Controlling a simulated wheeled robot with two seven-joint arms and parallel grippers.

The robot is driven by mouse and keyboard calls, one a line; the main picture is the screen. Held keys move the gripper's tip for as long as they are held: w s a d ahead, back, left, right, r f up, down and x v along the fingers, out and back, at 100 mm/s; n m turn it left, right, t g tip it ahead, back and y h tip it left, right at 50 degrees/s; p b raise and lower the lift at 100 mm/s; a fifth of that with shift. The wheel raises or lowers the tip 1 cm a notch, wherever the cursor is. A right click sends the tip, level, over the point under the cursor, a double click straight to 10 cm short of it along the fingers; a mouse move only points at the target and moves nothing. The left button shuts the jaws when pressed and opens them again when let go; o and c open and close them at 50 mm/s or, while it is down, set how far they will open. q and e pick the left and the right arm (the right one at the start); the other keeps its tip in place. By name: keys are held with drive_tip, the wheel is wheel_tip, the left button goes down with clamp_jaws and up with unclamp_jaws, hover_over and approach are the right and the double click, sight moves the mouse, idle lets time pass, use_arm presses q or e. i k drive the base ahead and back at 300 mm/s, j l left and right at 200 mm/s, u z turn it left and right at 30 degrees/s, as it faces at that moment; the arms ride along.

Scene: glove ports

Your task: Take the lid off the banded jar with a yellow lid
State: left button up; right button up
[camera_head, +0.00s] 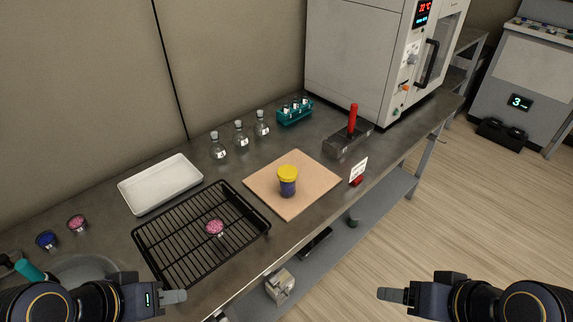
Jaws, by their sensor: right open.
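The jar (288,189) is dark blue and stands upright on a tan square board (263,189) in the middle of the bench. Its yellow lid (288,173) sits on top. Any band on the jar is too small to make out clearly. My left gripper (175,296) is at the lower left, near the bench's front edge and well apart from the jar. Its fingers overlap from this angle, so its opening cannot be seen. My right gripper (390,294) is open and empty at the lower right, in front of the bench over the floor, far from the jar.
A white tray (160,184), several flasks (239,135), a teal tube rack (295,113) and a red-handled block (347,140) stand around. A small sign (358,170) is at the front edge.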

sight(288, 191)
drive_tip(key=k+u, duration=0.1)
drive_tip(key=k, duration=0.4)
drive_tip(key=i+l+u, duration=0.15)
drive_tip(key=u, duration=0.35)
drive_tip(key=i+l+u, duration=0.1)
drive_tip(key=l+u, duration=0.35)
drive_tip(key=i+l+u, duration=0.2)
drive_tip(key=l, duration=0.75)
drive_tip(key=l+u, duration=0.15)
drive_tip(key=l, duration=0.85)
